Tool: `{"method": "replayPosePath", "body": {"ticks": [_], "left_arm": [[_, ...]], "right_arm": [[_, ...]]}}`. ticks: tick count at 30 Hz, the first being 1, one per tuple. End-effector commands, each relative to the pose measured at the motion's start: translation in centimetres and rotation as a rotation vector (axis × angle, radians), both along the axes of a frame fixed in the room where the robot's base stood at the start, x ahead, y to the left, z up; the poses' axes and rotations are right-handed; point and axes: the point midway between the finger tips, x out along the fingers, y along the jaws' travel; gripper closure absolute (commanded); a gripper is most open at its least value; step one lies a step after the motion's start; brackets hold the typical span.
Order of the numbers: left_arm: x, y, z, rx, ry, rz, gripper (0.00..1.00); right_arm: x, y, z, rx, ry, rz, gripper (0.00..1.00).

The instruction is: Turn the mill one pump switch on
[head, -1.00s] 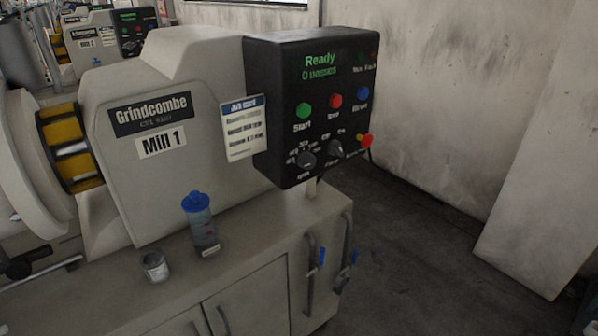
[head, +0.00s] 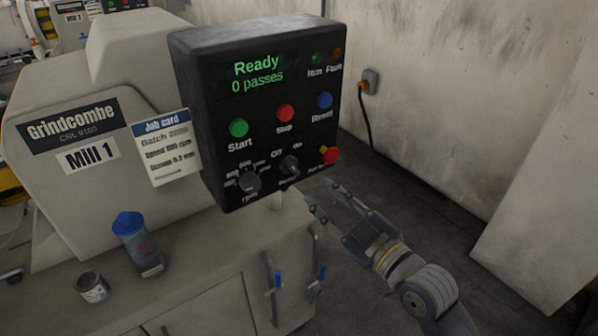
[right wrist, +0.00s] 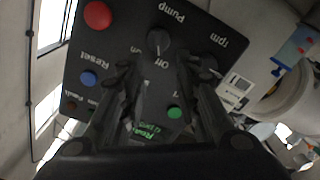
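The black control panel (head: 262,110) of Mill 1 reads "Ready, 0 passes". The pump switch (head: 289,166) is a dark rotary knob low on it, with "Off" at upper left and "On" at upper right. The pump switch also shows upside down in the right wrist view (right wrist: 159,42), beyond my fingertips. My right gripper (head: 323,196) is open and empty, just right of and below the panel's lower right part, apart from the switch. My left gripper is not in view.
Start (head: 238,128), stop (head: 285,113) and reset (head: 324,100) buttons sit above. A blue-capped bottle (head: 138,245) and a tin (head: 93,287) stand on the bench.

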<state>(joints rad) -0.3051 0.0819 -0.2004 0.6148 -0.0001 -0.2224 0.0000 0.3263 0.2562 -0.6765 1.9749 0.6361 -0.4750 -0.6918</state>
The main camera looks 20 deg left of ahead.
Motion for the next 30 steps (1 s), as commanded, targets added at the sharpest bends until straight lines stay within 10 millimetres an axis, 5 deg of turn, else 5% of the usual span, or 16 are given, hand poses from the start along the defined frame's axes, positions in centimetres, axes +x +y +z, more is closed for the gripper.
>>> {"method": "replayPosePath", "body": {"ticks": [15,30], "left_arm": [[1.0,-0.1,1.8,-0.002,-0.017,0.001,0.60],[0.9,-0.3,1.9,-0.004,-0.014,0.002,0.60]], "right_arm": [[5.3,6.6,0.1,0.001,0.002,-0.003,0.70],[6.1,7.7,-0.1,0.000,0.001,-0.004,0.72]]}}
